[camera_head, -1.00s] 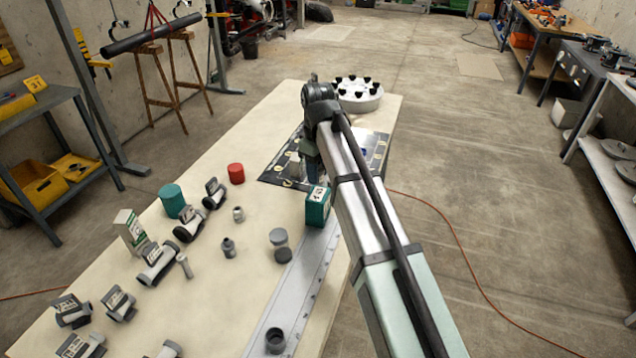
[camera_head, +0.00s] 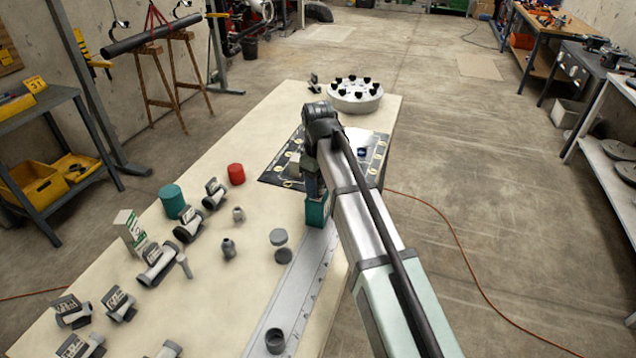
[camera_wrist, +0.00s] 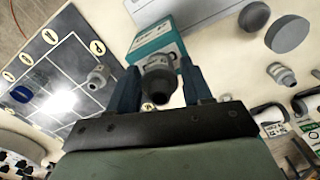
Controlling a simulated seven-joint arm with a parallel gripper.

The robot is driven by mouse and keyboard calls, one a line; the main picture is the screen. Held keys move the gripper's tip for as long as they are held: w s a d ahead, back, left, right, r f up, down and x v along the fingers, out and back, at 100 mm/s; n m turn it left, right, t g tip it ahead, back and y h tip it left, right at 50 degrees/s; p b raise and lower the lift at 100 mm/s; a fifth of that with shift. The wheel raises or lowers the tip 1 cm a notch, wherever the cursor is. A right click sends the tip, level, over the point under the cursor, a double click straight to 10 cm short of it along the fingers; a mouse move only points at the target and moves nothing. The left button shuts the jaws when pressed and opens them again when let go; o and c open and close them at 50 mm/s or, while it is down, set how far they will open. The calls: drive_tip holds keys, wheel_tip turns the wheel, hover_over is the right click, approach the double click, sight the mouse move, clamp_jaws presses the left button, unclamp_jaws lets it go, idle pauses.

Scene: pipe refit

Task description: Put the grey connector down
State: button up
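In the wrist view a grey connector (camera_wrist: 158,80) sits between the two blue fingers of my gripper (camera_wrist: 160,88), which appear closed on its sides. In the head view my gripper (camera_head: 313,182) is by the teal box (camera_head: 316,212), partly covering it; the connector cannot be made out there. The teal box also shows beyond the fingers in the wrist view (camera_wrist: 155,42). Another grey connector (camera_wrist: 97,77) stands at the dark marked board (camera_wrist: 40,62). Two similar grey fittings (camera_head: 238,214) (camera_head: 228,248) stand on the table left of my gripper.
The dark board (camera_head: 275,172) lies beyond my gripper. A round white holder with black pieces (camera_head: 355,97) stands at the far end. A grey rail (camera_head: 300,272) runs along the right side. Valves, a red cap (camera_head: 236,174) and a green cylinder (camera_head: 172,201) occupy the left.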

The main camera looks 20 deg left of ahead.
drive_tip(key=shift+o, duration=1)
drive_tip(key=shift+r, duration=0.1)
wheel_tip(320, 180, up, 12)
drive_tip(key=shift+o, duration=0.5)
